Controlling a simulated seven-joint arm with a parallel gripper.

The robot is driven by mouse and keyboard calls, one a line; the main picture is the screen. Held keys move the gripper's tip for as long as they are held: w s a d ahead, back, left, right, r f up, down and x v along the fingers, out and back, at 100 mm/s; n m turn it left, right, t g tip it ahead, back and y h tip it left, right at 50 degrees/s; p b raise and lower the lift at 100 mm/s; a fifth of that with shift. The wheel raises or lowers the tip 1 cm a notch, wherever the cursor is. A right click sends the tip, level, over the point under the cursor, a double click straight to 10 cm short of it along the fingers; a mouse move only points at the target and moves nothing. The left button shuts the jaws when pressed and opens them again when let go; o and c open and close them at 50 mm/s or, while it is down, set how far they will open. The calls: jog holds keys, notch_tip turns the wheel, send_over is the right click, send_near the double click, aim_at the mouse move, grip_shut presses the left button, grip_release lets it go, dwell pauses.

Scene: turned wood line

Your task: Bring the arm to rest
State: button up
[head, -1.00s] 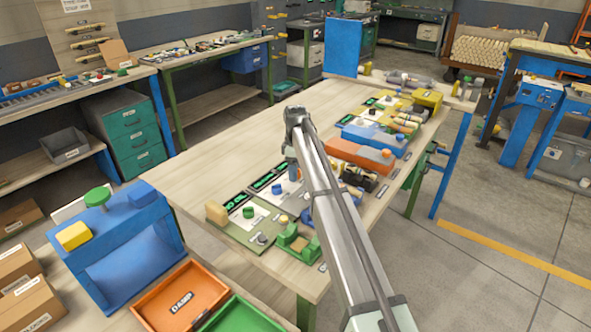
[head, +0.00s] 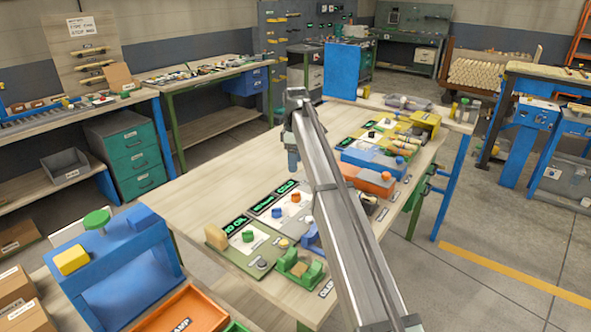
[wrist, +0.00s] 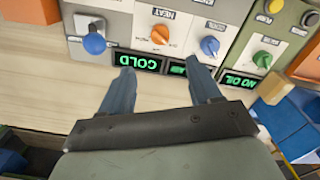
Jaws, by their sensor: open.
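My gripper (wrist: 165,88) is open and empty in the wrist view, its two blue-grey fingers spread apart above the wooden table. In the head view my gripper (head: 293,160) points down over the middle of the table (head: 230,170), left of the row of stations. The "COLD" display (wrist: 139,60) lies just beyond the left fingertip in the wrist view. An orange knob (wrist: 160,35) and a blue knob (wrist: 210,47) are on panels beyond the fingers. My arm hides part of the stations in the head view.
A blue stand (head: 110,255) and an orange tray (head: 180,310) are at the lower left. The table's left half is clear.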

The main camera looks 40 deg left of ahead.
jog(key=shift+r, duration=0.35)
dwell(0.3)
